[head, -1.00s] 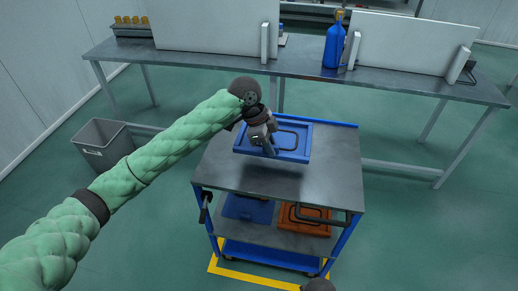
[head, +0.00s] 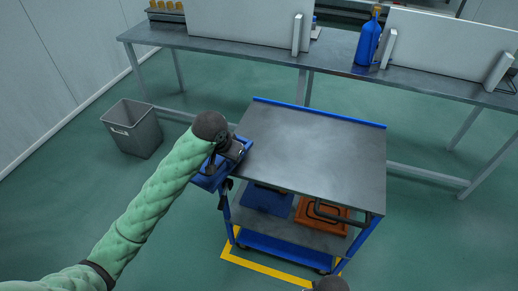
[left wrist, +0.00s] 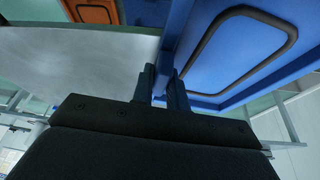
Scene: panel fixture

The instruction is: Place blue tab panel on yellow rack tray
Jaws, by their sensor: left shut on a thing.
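My left gripper (head: 228,160) is shut on a blue panel (head: 207,181) at the left side of the cart. The arm and hand hide much of the panel in the head view. In the left wrist view, the fingers (left wrist: 162,85) grip the edge of the blue panel (left wrist: 232,45), which is tilted and has a dark rounded outline on its face. I cannot make out a yellow rack tray.
The cart's grey top (head: 310,150) is bare. Its lower shelf holds another blue panel (head: 268,198) and an orange panel (head: 318,214). A yellow line (head: 265,268) marks the floor. A grey bin (head: 133,128) stands left; a long bench (head: 250,52) stands behind.

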